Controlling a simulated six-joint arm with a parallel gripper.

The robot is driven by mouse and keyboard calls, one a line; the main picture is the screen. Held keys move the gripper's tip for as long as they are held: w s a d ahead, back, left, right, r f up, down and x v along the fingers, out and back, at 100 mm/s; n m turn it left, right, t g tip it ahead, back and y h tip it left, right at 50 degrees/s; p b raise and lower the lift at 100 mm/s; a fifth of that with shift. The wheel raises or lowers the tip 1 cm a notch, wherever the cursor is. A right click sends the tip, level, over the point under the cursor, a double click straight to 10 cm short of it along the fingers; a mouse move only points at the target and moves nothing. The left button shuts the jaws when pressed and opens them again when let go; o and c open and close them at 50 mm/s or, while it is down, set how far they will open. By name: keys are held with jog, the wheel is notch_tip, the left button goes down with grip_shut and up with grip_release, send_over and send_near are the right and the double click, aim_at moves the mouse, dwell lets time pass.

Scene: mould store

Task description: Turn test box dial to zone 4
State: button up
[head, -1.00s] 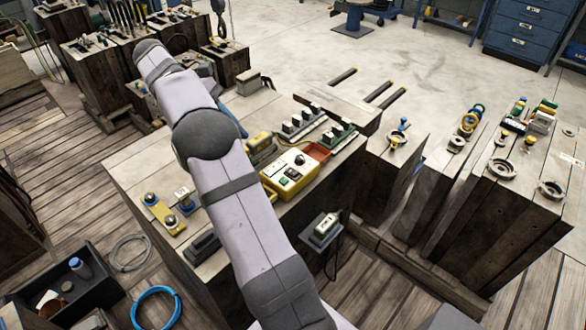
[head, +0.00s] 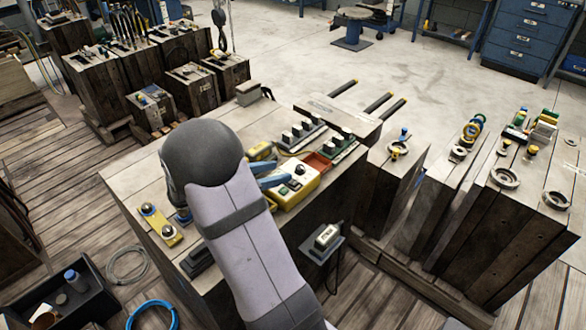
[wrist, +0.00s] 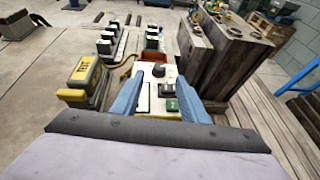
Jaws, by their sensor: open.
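The test box (head: 312,182) is a yellow box with a cream top, on the wooden bench. Its dark round dial (head: 299,170) also shows in the wrist view (wrist: 158,70), near the box's far end. The zone marks are too small to read. A green button (wrist: 172,105) sits nearer on the box's top. My gripper (wrist: 158,78) is open and empty, its two blue fingers spread on either side of the box top in the wrist view. In the head view my gripper (head: 277,174) is at the box's left side, partly hidden by my arm.
A red-orange tray (head: 317,161) lies just behind the box. Rows of grey-topped blocks (head: 300,132) stand farther back. A yellow-and-grey device (wrist: 84,78) stands left of the box. A small labelled device (head: 326,237) sits on a side shelf in front.

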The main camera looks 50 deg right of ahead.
aim_at(299, 167)
jog(key=shift+x, duration=3.75)
jog(key=shift+f, duration=0.1)
grip_shut()
